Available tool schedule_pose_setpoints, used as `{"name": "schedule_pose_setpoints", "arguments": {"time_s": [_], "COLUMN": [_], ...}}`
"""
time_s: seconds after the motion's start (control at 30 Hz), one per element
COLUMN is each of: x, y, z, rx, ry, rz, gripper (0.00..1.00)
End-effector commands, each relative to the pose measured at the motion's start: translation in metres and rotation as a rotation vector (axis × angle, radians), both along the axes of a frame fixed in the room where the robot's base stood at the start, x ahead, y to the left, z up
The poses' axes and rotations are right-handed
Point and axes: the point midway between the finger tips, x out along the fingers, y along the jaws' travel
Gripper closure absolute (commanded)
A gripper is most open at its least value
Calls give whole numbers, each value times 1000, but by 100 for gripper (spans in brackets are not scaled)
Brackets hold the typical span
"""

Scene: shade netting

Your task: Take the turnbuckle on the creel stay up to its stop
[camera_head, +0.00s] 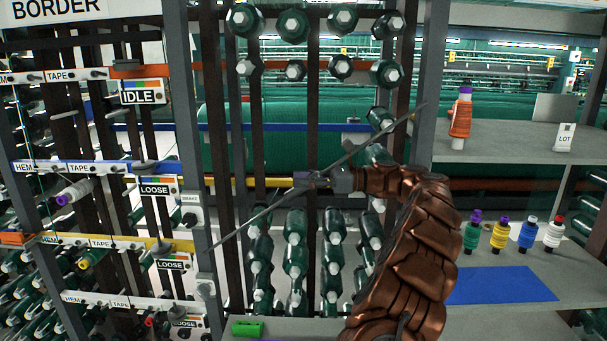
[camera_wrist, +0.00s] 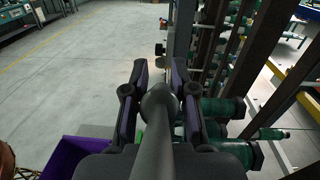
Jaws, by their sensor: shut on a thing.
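The creel stay (camera_head: 262,216) is a thin dark rod that runs diagonally across the front of the creel in the head view, from lower left to upper right. My gripper (camera_head: 318,181) is at the middle of this rod, in front of the bobbins. In the wrist view, a dark grey rounded body, the turnbuckle (camera_wrist: 160,98), sits between the two fingers of my gripper (camera_wrist: 157,82), which are shut on it. A thick dark shaft runs from it towards the camera. In the head view the gripper hides the turnbuckle. I cannot make out the stop.
Green bobbins (camera_head: 295,228) hang close behind the stay, above and below it. A grey upright post (camera_head: 190,130) stands at left with label signs. A shelf (camera_head: 515,140) at right holds spools. A purple bin (camera_wrist: 82,158) and open floor (camera_wrist: 75,85) show in the wrist view.

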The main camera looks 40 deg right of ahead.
Motion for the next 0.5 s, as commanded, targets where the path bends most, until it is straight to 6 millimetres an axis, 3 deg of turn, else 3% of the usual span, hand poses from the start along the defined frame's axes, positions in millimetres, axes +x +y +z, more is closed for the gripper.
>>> {"name": "schedule_pose_setpoints", "arguments": {"time_s": [0.23, 0.27, 0.5], "x": [0, 0, 0], "y": [0, 0, 1], "z": [-4, -4, -3], "rx": [0, 0, 0], "ry": [6, 7, 5], "rz": [1, 1, 3], "gripper": [100, 72, 47]}}
